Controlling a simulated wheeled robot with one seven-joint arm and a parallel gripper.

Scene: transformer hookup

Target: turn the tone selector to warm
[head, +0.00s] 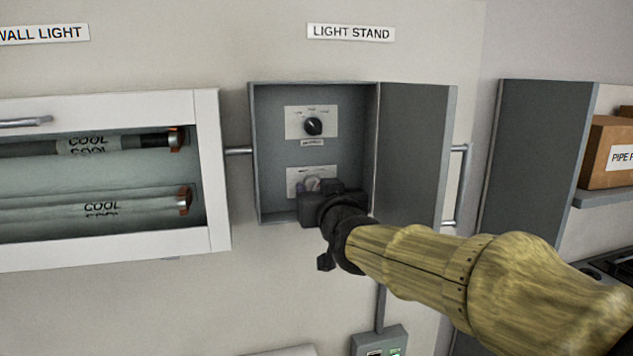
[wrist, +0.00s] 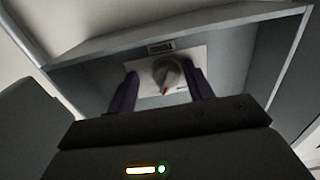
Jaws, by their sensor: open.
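The open grey control box (head: 283,195) under the LIGHT STAND label holds two knobs on white plates. The upper one is a black knob (head: 313,126). The lower one is a grey knob (head: 311,184), partly hidden behind my gripper (head: 320,192) in the head view. In the wrist view the grey knob (wrist: 168,76) shows a red pointer mark toward the bottom. My gripper (wrist: 162,88) is open, with one finger on each side of this knob. I cannot tell whether the fingers touch it. The lettering on the plates is too small to read.
The box door (head: 415,155) stands open to the right. A white-framed case (head: 215,170) with tubes marked COOL is at left. A conduit (head: 238,150) joins it to the box. A grey cabinet door (head: 540,165) and a cardboard box (head: 605,150) are at far right.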

